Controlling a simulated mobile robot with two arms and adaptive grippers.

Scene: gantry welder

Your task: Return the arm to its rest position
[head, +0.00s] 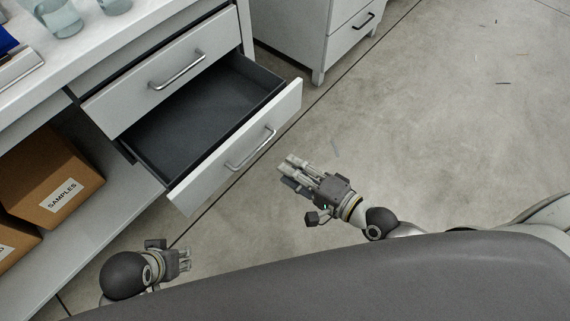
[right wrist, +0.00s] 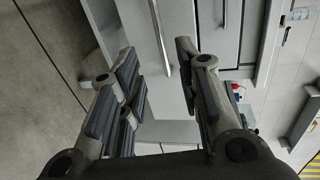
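My right gripper (head: 293,172) is in the middle of the head view, in front of an open drawer and apart from its handle. In the right wrist view its fingers (right wrist: 165,90) stand apart with nothing between them, so it is open. My left gripper (head: 186,260) is at the lower left of the head view, beside the cabinet's lower shelf. Its fingers are small there, and I cannot tell whether they are open or shut.
The open drawer (head: 205,115) is empty and juts out from the white cabinet. Cardboard boxes, one labelled SAMPLES (head: 50,180), stand on the lower shelf. A second cabinet (head: 300,35) is at the top. The concrete floor (head: 440,110) at right is clear except for small scraps.

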